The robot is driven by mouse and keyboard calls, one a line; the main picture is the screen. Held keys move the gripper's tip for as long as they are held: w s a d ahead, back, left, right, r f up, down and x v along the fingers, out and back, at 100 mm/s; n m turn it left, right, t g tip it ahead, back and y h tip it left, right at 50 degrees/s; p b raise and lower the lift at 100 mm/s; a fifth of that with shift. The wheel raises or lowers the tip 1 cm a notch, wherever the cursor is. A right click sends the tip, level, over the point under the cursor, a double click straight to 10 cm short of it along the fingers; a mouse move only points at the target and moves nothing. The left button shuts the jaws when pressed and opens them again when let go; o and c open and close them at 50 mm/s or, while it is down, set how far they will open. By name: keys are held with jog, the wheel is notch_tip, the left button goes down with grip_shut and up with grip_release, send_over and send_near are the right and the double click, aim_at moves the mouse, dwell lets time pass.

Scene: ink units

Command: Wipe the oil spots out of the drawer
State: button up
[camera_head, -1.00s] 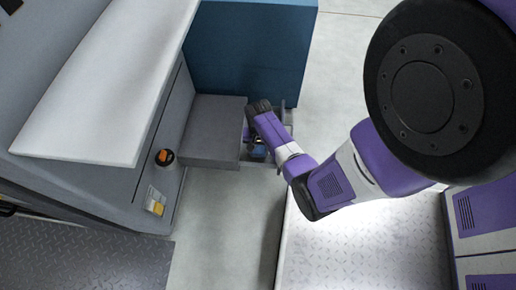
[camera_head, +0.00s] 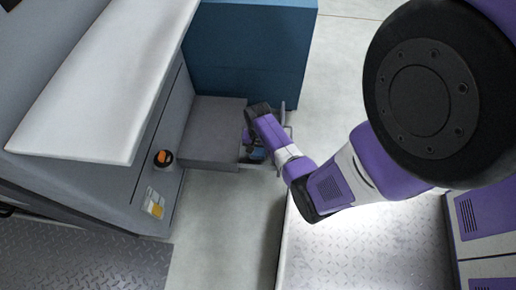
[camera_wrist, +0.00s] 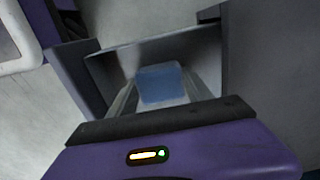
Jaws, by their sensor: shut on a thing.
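The open drawer (camera_head: 283,118) sticks out from the right end of a grey housing in the head view, mostly covered by my arm. In the wrist view, the grey walls of the drawer (camera_wrist: 72,80) surround my gripper (camera_wrist: 163,100). My gripper is shut on a blue cloth (camera_wrist: 162,84), which shows between the two pale fingers, low in the drawer. I cannot tell whether the cloth touches the drawer floor. In the head view my gripper is largely hidden behind my wrist. I make out no oil spots in either view.
The grey housing (camera_head: 212,128) adjoins the drawer on the left, and a blue cabinet (camera_head: 250,50) stands behind. A large grey machine with a white top (camera_head: 110,75) and an orange-topped knob (camera_head: 163,157) stands further left. Bare floor (camera_head: 225,215) lies in front.

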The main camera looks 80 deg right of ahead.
notch_tip(320, 180, up, 3)
jog(key=shift+p, duration=0.8)
notch_tip(320, 180, up, 5)
jog(key=p, duration=0.5)
jog(key=shift+r+p, duration=0.15)
jog(key=shift+p, duration=0.2)
